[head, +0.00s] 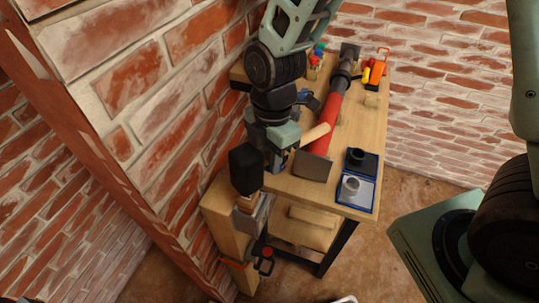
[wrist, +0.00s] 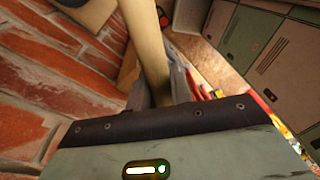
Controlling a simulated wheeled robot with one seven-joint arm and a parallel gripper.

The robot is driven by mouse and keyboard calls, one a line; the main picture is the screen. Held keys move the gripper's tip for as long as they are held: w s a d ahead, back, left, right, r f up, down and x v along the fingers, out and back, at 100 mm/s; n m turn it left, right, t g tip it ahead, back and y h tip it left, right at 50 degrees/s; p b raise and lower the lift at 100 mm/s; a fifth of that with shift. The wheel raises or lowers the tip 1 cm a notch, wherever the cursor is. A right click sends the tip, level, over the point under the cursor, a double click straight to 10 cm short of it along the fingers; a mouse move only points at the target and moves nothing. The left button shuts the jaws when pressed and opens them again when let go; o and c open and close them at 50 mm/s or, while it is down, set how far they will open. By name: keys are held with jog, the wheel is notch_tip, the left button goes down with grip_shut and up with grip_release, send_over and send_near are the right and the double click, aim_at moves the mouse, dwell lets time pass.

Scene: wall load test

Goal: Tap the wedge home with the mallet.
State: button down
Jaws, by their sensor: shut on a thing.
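My gripper (head: 279,158) is shut on the pale wooden handle (head: 316,134) of the mallet. The mallet's black head (head: 246,168) is to the left of the gripper, above the top end of a wooden post (head: 228,218) by the brick wall. A grey metal piece (head: 256,216) stands against the post just below the head. I cannot clearly make out the wedge; the head and grey piece may hide it.
A wooden workbench (head: 373,128) stands right of the post, with a long red and black tool (head: 328,118), a blue tray (head: 359,190) and orange-handled tools (head: 374,72). An orange clamp (head: 236,262) and a red-black item (head: 264,262) are low on the post. Brick wall (head: 150,100) rises close left.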

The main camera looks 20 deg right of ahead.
dwell(0.4)
notch_tip(320, 180, down, 4)
jog(key=b, duration=0.3)
jog(key=shift+f, duration=0.2)
jog(key=shift+r, duration=0.1)
jog(key=shift+r+p, duration=1)
jog(key=shift+r, duration=0.15)
jog(key=shift+r, duration=0.1)
notch_tip(320, 180, up, 6)
jog(key=p, duration=0.5)
jog(key=shift+s, duration=0.1)
